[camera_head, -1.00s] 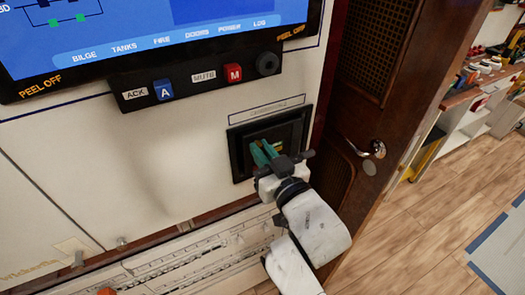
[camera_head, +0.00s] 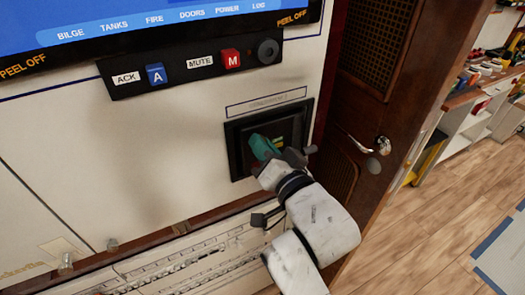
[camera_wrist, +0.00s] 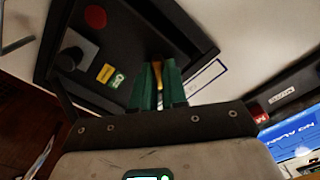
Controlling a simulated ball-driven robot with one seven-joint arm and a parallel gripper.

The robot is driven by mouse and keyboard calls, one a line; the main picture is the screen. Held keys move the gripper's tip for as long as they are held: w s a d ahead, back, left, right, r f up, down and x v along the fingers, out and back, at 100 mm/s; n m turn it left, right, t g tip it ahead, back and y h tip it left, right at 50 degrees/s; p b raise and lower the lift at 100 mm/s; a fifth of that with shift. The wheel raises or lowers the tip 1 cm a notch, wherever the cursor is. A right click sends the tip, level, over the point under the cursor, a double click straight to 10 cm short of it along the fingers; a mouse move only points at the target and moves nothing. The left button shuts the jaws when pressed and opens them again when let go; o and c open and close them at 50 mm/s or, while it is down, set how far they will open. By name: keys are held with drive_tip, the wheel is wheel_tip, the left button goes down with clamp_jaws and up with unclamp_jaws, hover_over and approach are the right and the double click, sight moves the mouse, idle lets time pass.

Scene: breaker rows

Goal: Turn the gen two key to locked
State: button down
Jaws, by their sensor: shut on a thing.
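The black recessed key panel (camera_head: 236,150) is set in the white cabinet front, left of the wooden door. My gripper (camera_head: 262,146) reaches into it, and its teal fingers are turned so that one mostly covers the other. In the wrist view, the fingertips (camera_wrist: 158,72) are shut on a small brass-coloured key (camera_wrist: 157,70), of which only a sliver shows between them. The key's lower part and exact angle are hidden. A yellow label (camera_wrist: 105,73) and a green-and-white label (camera_wrist: 117,80) sit beside the fingers on the panel face. Their text is too small to read.
A dark round knob (camera_wrist: 68,58) and a red round part (camera_wrist: 95,17) are near the key in the wrist view. Above is a button strip with a blue A button (camera_head: 157,74) and a red M button (camera_head: 230,59). The wooden door (camera_head: 375,90) stands close at right.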

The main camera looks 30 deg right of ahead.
drive_tip(key=shift+d+f+m+b, duration=0.1)
drive_tip(key=shift+m+b, duration=0.75)
drive_tip(key=shift+m, duration=1.65)
drive_tip(key=shift+f+m+b, duration=0.1)
drive_tip(key=shift+m+b, duration=0.75)
drive_tip(key=shift+m, duration=1.65)
drive_tip(key=c, duration=1.2)
unclamp_jaws()
drive_tip(key=shift+o, duration=0.2)
drive_tip(key=s+p, duration=0.2)
drive_tip(key=s, duration=0.8)
drive_tip(key=shift+s, duration=0.4)
